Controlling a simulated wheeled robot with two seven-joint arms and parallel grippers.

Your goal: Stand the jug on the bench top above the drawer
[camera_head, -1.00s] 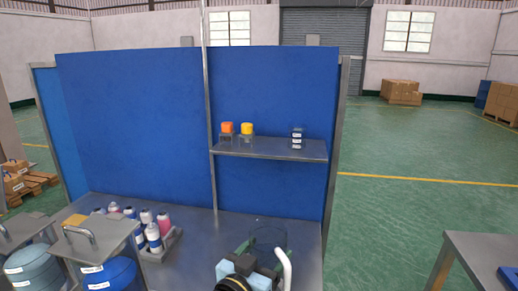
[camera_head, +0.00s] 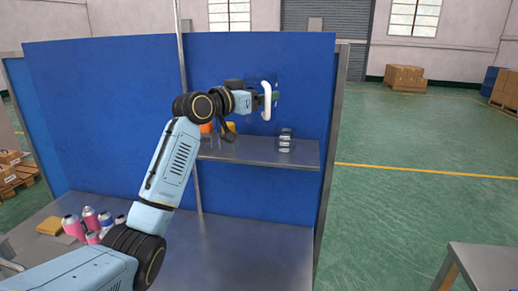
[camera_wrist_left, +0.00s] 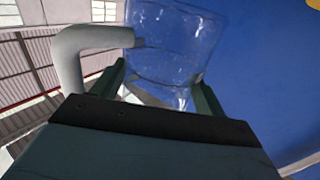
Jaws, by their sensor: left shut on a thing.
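The jug (camera_head: 266,103) is clear, with a white curved handle. My left gripper (camera_head: 274,95) is shut on it and holds it in the air, in front of the blue back panel and above the shelf level. In the left wrist view the clear jug body (camera_wrist_left: 170,45) sits between the two fingers of my left gripper (camera_wrist_left: 160,88), with the handle to the left. The bench top (camera_head: 240,250) is a grey metal surface below, bare in its middle and right part. I cannot make out the drawer. My right gripper is not in view.
A metal shelf (camera_head: 250,152) on the blue panel (camera_head: 110,110) carries a dark labelled container (camera_head: 286,140) and orange and yellow items partly behind my arm. Several pink and white bottles (camera_head: 90,220) and a yellow block (camera_head: 49,225) stand at the bench's left.

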